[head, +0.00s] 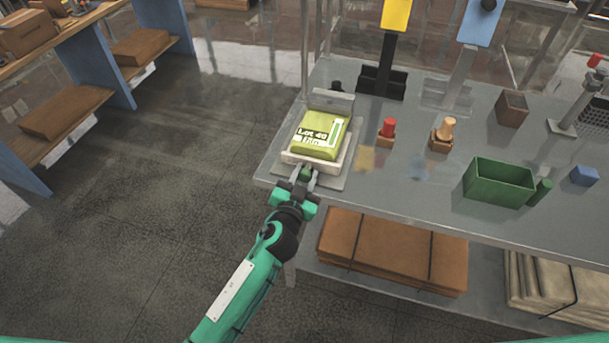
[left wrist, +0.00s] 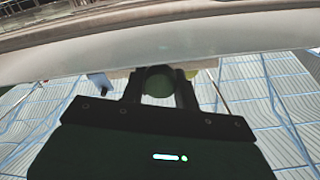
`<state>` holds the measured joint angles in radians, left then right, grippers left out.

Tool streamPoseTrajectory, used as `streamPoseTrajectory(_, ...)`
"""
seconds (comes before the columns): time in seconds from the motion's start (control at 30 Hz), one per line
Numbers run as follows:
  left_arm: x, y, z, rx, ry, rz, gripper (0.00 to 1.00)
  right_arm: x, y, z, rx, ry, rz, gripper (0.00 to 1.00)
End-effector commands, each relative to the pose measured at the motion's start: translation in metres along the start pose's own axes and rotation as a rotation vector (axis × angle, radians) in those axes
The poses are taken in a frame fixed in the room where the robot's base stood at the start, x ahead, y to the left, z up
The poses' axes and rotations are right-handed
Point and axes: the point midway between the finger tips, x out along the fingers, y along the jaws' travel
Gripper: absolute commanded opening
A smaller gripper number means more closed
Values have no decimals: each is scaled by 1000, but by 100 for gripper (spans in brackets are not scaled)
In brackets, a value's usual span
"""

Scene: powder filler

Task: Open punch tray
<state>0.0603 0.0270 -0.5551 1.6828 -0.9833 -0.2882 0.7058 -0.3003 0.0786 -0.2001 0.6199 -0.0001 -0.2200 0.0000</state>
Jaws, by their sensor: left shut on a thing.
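The punch tray (head: 300,160) is a pale, low-walled tray on a grey base plate at the table's front left corner. A yellow-green bag labelled "Lot 40" (head: 317,137) lies in it. My left gripper (head: 305,175) is at the tray's front side, shut on a small green knob that looks like the tray's handle. How far the tray is pulled out I cannot tell. My right gripper is not in view.
On the grey table (head: 400,190) stand a red-topped stamp (head: 388,128), a tan-topped one (head: 444,131), a green open box (head: 498,182) and a brown block (head: 512,108). Flat cardboard (head: 390,250) lies on the shelf below. The floor to the left is clear.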

Motion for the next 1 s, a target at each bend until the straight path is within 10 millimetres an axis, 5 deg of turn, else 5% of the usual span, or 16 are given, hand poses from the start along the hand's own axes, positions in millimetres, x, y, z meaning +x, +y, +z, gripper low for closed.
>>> streamPoseTrajectory(0.17, -7, 1, 1, -1, -1, 1, 0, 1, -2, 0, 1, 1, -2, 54)
streamPoseTrajectory(0.6, -64, 0, 1, -1, 0, 0, 0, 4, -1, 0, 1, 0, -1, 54)
streamPoseTrajectory(0.97, -67, 0, 0, 1, 0, 0, 0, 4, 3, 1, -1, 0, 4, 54)
streamPoseTrajectory(1.0, -67, 0, 0, 1, 0, 0, 35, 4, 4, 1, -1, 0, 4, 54)
